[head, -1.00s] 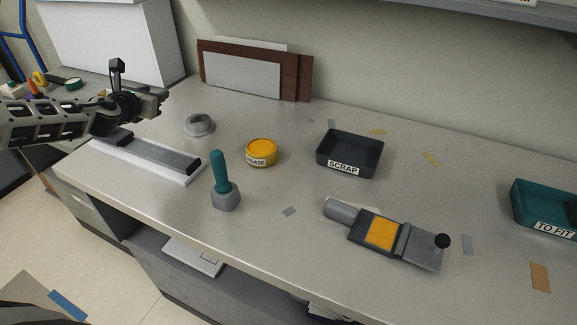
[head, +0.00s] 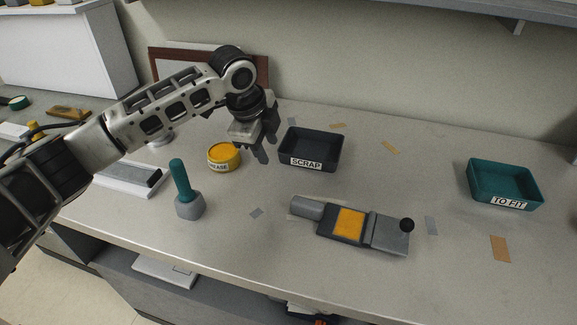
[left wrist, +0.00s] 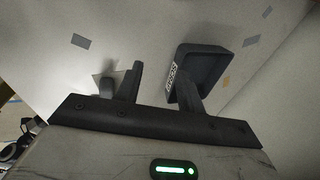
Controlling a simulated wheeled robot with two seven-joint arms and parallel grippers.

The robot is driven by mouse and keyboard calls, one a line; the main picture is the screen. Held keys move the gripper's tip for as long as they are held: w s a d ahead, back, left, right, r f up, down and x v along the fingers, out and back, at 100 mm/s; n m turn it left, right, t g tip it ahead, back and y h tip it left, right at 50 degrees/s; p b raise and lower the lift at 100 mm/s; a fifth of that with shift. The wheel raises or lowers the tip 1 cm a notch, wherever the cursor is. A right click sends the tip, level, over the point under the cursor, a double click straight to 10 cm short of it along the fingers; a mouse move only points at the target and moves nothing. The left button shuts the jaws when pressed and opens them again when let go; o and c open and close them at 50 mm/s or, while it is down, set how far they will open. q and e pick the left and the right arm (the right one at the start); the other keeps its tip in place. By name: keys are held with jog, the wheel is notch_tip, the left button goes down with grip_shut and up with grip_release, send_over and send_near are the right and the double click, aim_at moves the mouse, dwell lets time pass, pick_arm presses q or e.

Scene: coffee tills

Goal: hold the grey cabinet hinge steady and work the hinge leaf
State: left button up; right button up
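The grey cabinet hinge (head: 377,231) lies on the bench in the head view. My left gripper (head: 262,149) is above the bench, up and left of the hinge, beside the scrap tray. The left wrist view shows its two fingers (left wrist: 160,85) apart with nothing between them. A small grey object (left wrist: 107,86) beside one finger is unclear. My right gripper is in neither view.
The black SCRAP tray (head: 312,149) is close to my left gripper. A yellow grease tin (head: 224,157) and a teal-handled tool (head: 181,180) stand to the left. The teal TO FIT tray (head: 505,184) is at the right. Bench around the hinge is mostly clear.

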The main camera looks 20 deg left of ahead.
aim_at(301, 200)
pick_arm(q)
jog(key=s+d+g+h, duration=0.2)
jog(key=s+d+g, duration=0.2)
jog(key=s+d, duration=0.3)
jog(key=x, duration=0.7)
jog(key=shift+w+d, duration=0.15)
jog(key=shift+w, duration=0.2)
grip_shut()
jog(key=shift+f, duration=0.1)
dwell(0.4)
jog(key=shift+o, duration=0.8)
grip_release()
jog(key=c, duration=1)
